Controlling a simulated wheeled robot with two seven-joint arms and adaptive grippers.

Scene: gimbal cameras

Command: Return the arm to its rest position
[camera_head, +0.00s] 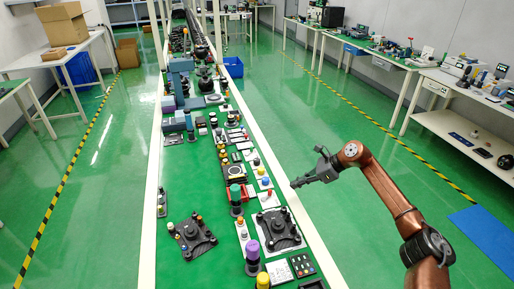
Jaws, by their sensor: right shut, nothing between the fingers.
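My right arm comes in from the lower right, copper-coloured with black joints, bent at a raised elbow. Its dark gripper (296,184) points left and hangs over the right rail of the long green table (190,215). The gripper is shut and holds nothing. It looks apart from the parts on the table, though its height above them is hard to judge. My left arm and gripper are not in view.
Black devices (191,236), a purple-topped cylinder (252,252) and several small parts crowd the table. Green floor (370,225) is clear around my right arm. Workbenches (465,90) line the right wall. A cardboard box (63,24) stands on a left table. A blue bin (233,67) is further back.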

